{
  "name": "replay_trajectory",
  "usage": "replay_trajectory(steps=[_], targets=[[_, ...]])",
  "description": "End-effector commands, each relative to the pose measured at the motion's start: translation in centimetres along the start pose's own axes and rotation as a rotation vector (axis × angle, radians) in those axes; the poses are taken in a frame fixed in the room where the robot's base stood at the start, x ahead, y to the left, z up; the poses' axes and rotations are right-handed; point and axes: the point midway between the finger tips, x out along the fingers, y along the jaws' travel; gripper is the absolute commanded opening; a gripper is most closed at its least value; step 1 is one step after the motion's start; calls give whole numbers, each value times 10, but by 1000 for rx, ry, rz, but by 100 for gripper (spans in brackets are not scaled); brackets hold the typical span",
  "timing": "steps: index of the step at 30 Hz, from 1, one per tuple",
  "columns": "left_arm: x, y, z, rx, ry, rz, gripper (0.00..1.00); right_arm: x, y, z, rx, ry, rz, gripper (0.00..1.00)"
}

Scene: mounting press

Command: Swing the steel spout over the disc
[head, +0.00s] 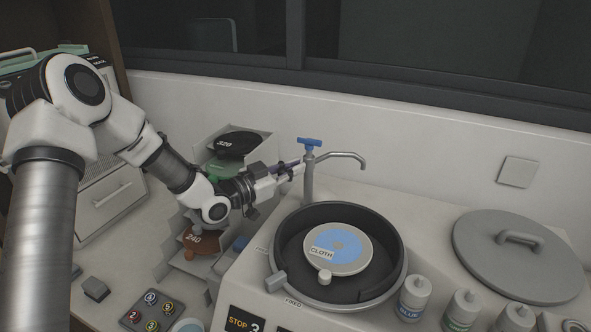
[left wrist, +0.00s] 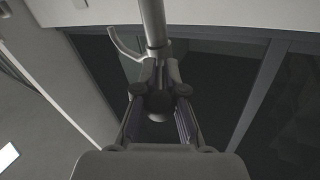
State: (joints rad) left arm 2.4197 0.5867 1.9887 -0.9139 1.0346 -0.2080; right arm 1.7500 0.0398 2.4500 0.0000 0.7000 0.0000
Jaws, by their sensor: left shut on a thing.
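The steel spout (head: 341,155) rises on a post behind the black bowl, with a blue handle (head: 310,142) on top. Its curved arm points right, along the wall, and its tip is behind the bowl, not above the disc. The disc (head: 350,261), with a blue patch marked CLOTH, lies in the bowl. My left gripper (head: 298,168) comes from the left and is shut on the spout's post, below the handle. In the left wrist view the fingers (left wrist: 160,85) close around the post (left wrist: 153,22), and the hooked spout arm shows beside it. My right gripper is out of view.
A round grey lid (head: 490,275) lies to the right. Several bottles (head: 414,297) stand in front of it. Stacked trays with discs (head: 238,143) stand behind my left arm. The wall is close behind the spout.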

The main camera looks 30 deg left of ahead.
Motion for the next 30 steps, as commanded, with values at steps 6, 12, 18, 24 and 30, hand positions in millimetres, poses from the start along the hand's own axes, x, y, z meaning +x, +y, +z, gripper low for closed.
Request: replay_trajectory(steps=[6,12,18,24,30], targets=[[0,-9,8,-5,22,186,0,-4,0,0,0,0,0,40],[2,-16,10,-4,52,339,0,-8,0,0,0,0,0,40],[4,-20,11,-5,74,448,0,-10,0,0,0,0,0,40],[5,-22,11,-7,86,506,0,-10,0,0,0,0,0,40],[5,-22,12,-6,89,523,0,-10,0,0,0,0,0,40]])
